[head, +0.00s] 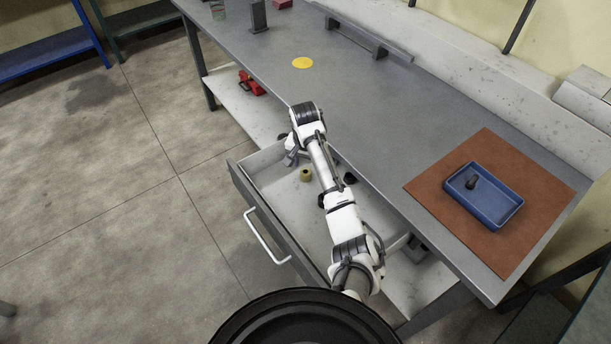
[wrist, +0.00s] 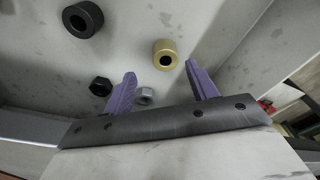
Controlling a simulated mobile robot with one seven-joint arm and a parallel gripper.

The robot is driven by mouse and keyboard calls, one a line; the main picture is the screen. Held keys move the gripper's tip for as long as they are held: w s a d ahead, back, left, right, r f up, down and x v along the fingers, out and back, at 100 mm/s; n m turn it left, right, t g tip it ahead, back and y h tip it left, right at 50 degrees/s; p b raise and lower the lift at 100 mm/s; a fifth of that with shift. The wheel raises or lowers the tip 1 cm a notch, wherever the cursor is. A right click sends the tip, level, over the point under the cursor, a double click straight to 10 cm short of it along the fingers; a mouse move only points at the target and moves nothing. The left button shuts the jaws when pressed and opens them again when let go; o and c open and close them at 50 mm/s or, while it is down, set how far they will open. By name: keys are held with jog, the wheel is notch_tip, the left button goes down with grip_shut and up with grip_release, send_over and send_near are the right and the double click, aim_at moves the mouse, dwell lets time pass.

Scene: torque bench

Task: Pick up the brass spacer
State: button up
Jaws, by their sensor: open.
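The brass spacer (head: 306,175) is a short gold cylinder with a hole, lying in the open drawer (head: 275,234). In the wrist view the brass spacer (wrist: 166,54) is ahead of my gripper (wrist: 161,82), a little beyond the fingertips and between their lines. My gripper is open and empty, with two purple fingers. In the head view my gripper (head: 291,158) is over the drawer's far left part, partly hidden by my arm.
In the wrist view, a black spacer (wrist: 83,19), a black nut (wrist: 100,86) and a grey nut (wrist: 145,96) also lie in the drawer. The drawer walls stand close around. A blue tray (head: 486,212) holding a dark piece sits on a brown mat (head: 432,194) on the bench.

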aim_at(306, 171)
jog(key=shift+w+a+f+b, duration=0.1)
jog(key=shift+f+b, duration=0.8)
jog(key=shift+b, duration=0.15)
jog(key=shift+w+a+f+b, duration=0.1)
jog(key=shift+w+f+b, duration=0.05)
jog(key=shift+f+b, duration=0.8)
jog(key=shift+w+a+f+b, duration=0.1)
jog(key=shift+f+b, duration=0.7)
jog(key=shift+b, duration=0.3)
jog(key=shift+r, duration=0.1)
jog(key=c, duration=1.2)
